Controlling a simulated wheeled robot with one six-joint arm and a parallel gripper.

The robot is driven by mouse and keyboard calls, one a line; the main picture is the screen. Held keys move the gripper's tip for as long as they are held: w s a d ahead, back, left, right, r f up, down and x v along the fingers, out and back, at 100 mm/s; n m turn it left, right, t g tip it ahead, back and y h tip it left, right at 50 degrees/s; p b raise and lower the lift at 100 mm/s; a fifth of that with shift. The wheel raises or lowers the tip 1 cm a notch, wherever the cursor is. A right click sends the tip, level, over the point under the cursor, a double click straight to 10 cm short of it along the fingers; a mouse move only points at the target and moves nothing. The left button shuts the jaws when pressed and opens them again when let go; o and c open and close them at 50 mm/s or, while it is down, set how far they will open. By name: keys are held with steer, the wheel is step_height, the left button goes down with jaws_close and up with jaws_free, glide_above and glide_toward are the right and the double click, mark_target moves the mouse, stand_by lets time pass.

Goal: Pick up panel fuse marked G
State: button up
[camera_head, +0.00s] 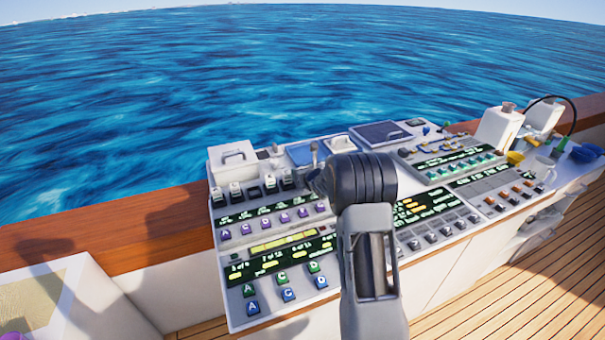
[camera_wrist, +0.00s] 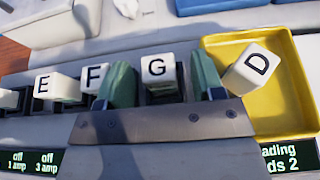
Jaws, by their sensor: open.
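The fuse marked G (camera_wrist: 157,71) is a white block with a black letter, on a dark base in a row of fuses in the wrist view. My gripper (camera_wrist: 164,82) is open, with one green finger on each side of the G fuse. The left finger looks close to it, and a wider gap shows at the right finger; I cannot tell whether either touches. Fuses F (camera_wrist: 90,77) and E (camera_wrist: 56,86) stand to the left, F partly hidden by the left finger. In the head view, my arm hides the G fuse and most of my gripper.
A yellow tray (camera_wrist: 285,113) right of my gripper holds a tilted fuse marked D (camera_wrist: 249,69). The console (camera_head: 232,311) carries many buttons and lit displays (camera_head: 262,262). A white bottle (camera_head: 498,127) stands at its far right. A wooden rail (camera_head: 150,233) runs behind.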

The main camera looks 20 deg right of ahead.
steer(key=shift+x, duration=0.85)
steer(key=shift+c, duration=0.3)
steer(key=c, duration=0.9)
steer(key=shift+c, duration=0.2)
